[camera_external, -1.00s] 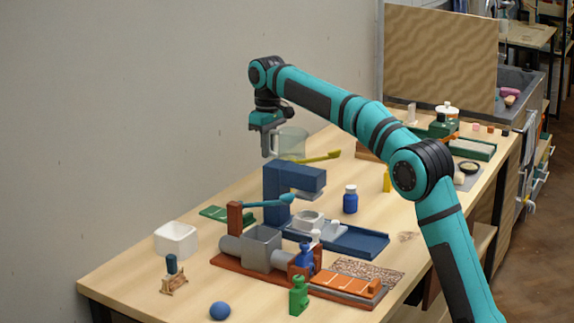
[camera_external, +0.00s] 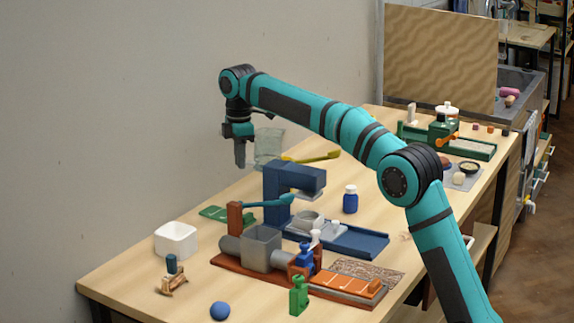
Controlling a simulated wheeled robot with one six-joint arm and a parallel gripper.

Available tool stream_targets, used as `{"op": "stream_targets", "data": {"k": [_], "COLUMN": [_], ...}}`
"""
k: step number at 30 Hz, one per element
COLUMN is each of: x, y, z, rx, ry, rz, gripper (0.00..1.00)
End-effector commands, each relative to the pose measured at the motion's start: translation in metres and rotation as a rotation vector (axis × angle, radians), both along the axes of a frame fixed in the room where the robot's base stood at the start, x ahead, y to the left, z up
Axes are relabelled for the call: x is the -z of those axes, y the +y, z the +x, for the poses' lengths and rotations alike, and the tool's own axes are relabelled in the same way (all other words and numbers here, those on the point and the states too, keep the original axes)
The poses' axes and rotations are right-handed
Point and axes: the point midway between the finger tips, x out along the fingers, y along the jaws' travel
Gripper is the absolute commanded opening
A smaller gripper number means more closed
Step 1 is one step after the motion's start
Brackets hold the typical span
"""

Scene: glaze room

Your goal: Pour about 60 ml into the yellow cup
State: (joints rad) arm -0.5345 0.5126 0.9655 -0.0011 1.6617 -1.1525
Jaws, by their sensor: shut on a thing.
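My gripper (camera_external: 240,158) is shut on a clear, see-through jug (camera_external: 269,147). It holds the jug in the air over the far left part of the bench, behind the blue press-like stand. The jug's body is to the right of the fingers. I cannot tell whether it is tilted, or how much liquid is in it. No yellow cup can be made out now. A narrow yellow thing stood right of the blue bottle in the earlier frame; my arm now covers that spot, and I cannot tell whether it is the cup.
The blue stand (camera_external: 276,187) rises below the jug. A yellow-green long tool (camera_external: 318,157) lies behind it. A blue bottle with a white cap (camera_external: 350,199), a white square bowl (camera_external: 176,240) and a grey-and-red machine (camera_external: 262,249) share the bench. The wall is close on the left.

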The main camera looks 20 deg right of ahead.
Motion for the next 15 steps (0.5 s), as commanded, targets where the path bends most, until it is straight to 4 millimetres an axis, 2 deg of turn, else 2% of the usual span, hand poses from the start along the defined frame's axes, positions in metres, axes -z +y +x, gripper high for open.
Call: {"op": "stream_targets", "data": {"k": [5,15], "x": [0.018,0.068], "y": [0.016,0.042], "z": [-0.003,-0.003], "rx": [-0.164,-0.472], "ry": [0.002,0.002], "rz": [-0.002,-0.001], "gripper": [0.0,0.0]}}
